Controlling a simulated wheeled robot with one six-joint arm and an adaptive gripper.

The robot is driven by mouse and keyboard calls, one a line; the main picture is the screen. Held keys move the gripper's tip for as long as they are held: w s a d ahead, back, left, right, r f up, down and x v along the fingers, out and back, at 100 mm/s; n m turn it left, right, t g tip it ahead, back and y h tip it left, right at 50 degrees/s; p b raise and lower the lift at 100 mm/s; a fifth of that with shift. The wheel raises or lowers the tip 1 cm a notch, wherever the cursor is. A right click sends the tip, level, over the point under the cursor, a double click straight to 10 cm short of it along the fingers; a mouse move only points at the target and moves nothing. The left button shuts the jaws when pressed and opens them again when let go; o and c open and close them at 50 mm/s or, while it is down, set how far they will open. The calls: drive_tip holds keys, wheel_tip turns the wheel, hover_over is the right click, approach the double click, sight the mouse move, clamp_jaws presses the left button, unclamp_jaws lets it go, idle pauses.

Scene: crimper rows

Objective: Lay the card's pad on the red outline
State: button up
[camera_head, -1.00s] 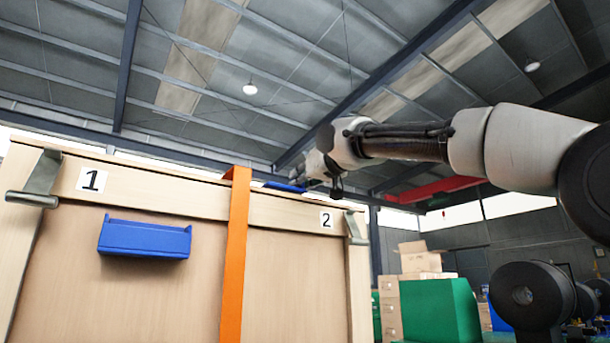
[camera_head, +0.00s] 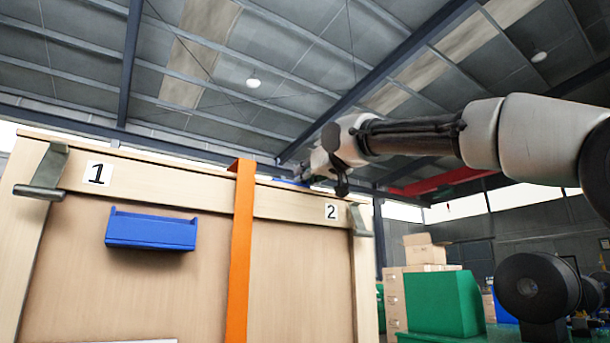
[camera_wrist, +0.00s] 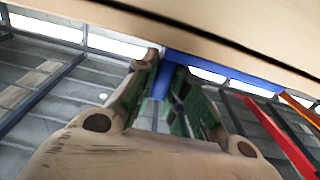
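My gripper (camera_head: 305,178) is at the top edge of a pale wooden crate (camera_head: 290,270), left of the number 2 label. A blue piece (camera_head: 288,182) shows at its tip, partly hidden by the crate's top edge. In the wrist view, the green-lined fingers (camera_wrist: 165,85) stand close on either side of a narrow blue part (camera_wrist: 163,80), and appear shut on it. A wider blue bar (camera_wrist: 228,77) runs across beyond them, under the wooden edge. I cannot tell whether this blue piece is the card. No red outline on a surface and no pad can be made out.
A blue tray (camera_head: 150,231) hangs on the crate below label 1 (camera_head: 98,173). An orange strap (camera_head: 241,255) runs down the crate's middle, and metal brackets (camera_head: 45,172) sit at its corners. Green boxes (camera_head: 443,303) and cartons (camera_head: 425,252) stand at right.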

drive_tip(key=o, duration=0.4)
drive_tip(key=v, duration=1.2)
